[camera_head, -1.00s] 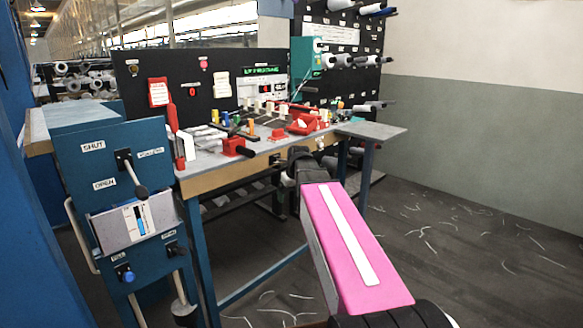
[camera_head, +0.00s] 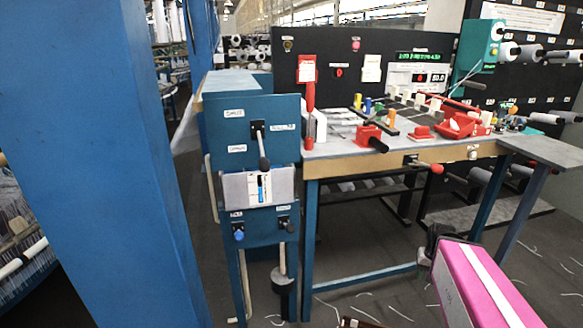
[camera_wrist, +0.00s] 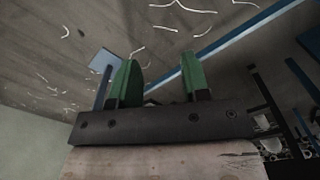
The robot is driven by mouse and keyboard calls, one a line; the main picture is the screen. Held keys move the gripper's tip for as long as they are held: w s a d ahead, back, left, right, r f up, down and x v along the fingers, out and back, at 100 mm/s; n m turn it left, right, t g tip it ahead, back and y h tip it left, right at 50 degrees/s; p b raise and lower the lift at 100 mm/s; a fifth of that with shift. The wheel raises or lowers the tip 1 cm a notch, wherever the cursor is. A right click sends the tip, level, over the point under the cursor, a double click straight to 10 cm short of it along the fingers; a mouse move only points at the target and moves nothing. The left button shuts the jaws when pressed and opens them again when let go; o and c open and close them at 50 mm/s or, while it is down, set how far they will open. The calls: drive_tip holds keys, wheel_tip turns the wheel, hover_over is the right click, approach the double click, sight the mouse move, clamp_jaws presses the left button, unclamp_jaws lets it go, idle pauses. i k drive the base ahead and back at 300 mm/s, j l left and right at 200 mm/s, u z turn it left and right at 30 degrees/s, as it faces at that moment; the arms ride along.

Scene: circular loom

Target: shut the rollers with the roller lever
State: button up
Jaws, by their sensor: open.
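The roller lever (camera_head: 262,148) is a short rod with a dark knob on the front of a blue control box (camera_head: 218,130) in the head view. It hangs down from its pivot, with its knob a little below the height of the OPEN label (camera_head: 237,148). The SHUT label (camera_head: 234,113) is above that, left of the pivot. My gripper (camera_wrist: 158,80) shows in the wrist view with two green fingers spread apart and nothing between them, over the floor. In the head view my pink arm link is at the lower right, well away from the lever.
A workbench (camera_head: 345,152) with red fixtures stands right of the box. A thick blue post (camera_head: 110,150) fills the left. A grey side shelf (camera_head: 545,150) juts out at the right. The floor (camera_head: 390,305) before the bench is open, strewn with thread scraps.

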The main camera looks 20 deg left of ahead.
sight(264, 166)
drive_tip(key=l+u, duration=0.1)
drive_tip(key=u, duration=0.25)
drive_tip(key=i+l+u, duration=0.1)
drive_tip(key=u, duration=0.3)
drive_tip(key=l+u, duration=0.1)
drive_tip(key=u, duration=1.3)
drive_tip(key=k+l+u, duration=0.15)
drive_tip(key=l, duration=0.25)
